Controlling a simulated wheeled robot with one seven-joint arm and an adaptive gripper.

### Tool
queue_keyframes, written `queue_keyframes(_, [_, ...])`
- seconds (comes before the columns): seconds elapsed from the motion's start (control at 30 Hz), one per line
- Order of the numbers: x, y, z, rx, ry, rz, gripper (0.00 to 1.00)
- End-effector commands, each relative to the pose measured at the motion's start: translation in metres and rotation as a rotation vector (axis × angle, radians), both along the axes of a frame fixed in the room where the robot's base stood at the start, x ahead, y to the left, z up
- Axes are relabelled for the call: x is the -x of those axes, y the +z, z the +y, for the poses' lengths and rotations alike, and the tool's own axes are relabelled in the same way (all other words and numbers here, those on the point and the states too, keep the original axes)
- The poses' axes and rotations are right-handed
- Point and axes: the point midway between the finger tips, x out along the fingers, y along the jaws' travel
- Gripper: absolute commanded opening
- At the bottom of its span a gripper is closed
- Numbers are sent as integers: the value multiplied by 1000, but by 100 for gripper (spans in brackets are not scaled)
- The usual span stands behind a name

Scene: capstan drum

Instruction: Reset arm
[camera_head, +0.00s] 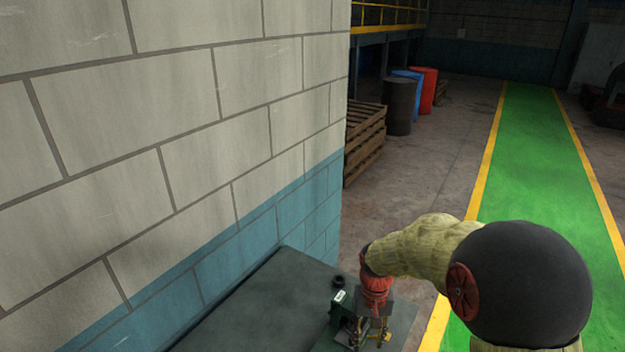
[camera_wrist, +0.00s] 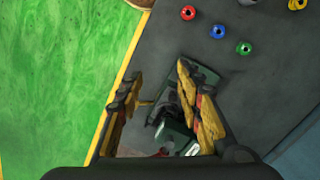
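My gripper (camera_head: 368,340) points down at the right end of a dark bench beside the wall. In the wrist view, the two yellow-and-black fingers of my gripper (camera_wrist: 157,80) stand well apart with nothing clasped between them. A dark green device (camera_wrist: 178,133), which may be the capstan drum, lies below and between the fingers. In the head view the green device (camera_head: 342,309) shows just left of my gripper, with a small white label; its lower part is partly hidden by the fingers. I cannot tell whether the fingers touch it.
On the dark bench top (camera_wrist: 262,95) lie a red ring (camera_wrist: 188,12), a blue ring (camera_wrist: 217,32), a green ring (camera_wrist: 244,48) and a yellow piece (camera_wrist: 297,4). A block wall (camera_head: 180,130) borders the bench. A green walkway (camera_head: 540,170) runs clear behind my arm.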

Motion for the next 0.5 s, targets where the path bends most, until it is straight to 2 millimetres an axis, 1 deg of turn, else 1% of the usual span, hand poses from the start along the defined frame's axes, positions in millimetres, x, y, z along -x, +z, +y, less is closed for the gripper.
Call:
queue_keyframes(0.1, [27,24,-6,-6,34,-34,36])
queue_keyframes(0.3, [78,60,-16,-13,80,-112,36])
queue_keyframes(0.5, [127,82,-25,-14,106,-207,36])
